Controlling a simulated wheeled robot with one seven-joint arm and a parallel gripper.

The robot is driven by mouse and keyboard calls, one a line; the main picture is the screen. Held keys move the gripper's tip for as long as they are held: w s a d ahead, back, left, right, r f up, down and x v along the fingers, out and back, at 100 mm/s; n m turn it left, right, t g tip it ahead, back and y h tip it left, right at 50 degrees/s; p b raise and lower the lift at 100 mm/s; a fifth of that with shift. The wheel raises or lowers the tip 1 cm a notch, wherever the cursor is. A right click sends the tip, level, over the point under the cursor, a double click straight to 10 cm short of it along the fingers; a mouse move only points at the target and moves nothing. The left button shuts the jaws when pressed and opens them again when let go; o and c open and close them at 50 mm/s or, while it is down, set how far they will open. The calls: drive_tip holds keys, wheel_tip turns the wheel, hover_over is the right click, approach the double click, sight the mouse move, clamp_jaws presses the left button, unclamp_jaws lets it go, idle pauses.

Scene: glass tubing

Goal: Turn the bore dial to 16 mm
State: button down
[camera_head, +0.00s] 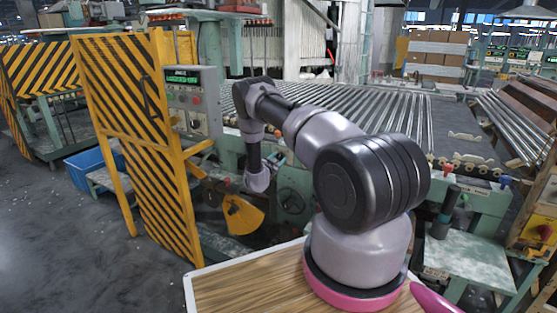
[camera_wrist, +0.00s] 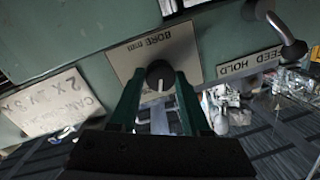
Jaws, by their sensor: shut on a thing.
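The bore dial (camera_wrist: 160,74) is a small dark round knob with a pale pointer mark, on a light plate (camera_wrist: 190,52) lettered BORE (mm), which appears upside down in the wrist view. The mark points toward the bottom of that view; the scale numbers are too small to read. My gripper (camera_wrist: 159,80) has its two green fingers at either side of the knob, shut on it. In the head view my gripper (camera_head: 279,160) is at the green machine's front, and I cannot make out the dial there.
A FEED HOLD label (camera_wrist: 249,63) and a metal handle (camera_wrist: 285,32) are beside the dial plate. A white CAUTION sign (camera_wrist: 52,102) is on the other side. A yellow-black striped guard (camera_head: 135,120) and a control box with green display (camera_head: 190,100) stand left of my arm.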

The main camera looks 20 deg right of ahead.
drive_tip(key=n, duration=0.3)
drive_tip(key=shift+a+n, duration=0.1)
drive_tip(key=shift+n, duration=0.2)
drive_tip(key=n, duration=0.3)
drive_tip(key=shift+g, duration=0.4)
drive_tip(key=n, duration=0.6)
drive_tip(key=shift+g, duration=0.4)
drive_tip(key=shift+c, duration=1.8)
unclamp_jaws()
drive_tip(key=shift+a, duration=0.15)
drive_tip(key=v, duration=1)
drive_tip(key=shift+a, duration=0.3)
drive_tip(key=shift+s+f, duration=0.1)
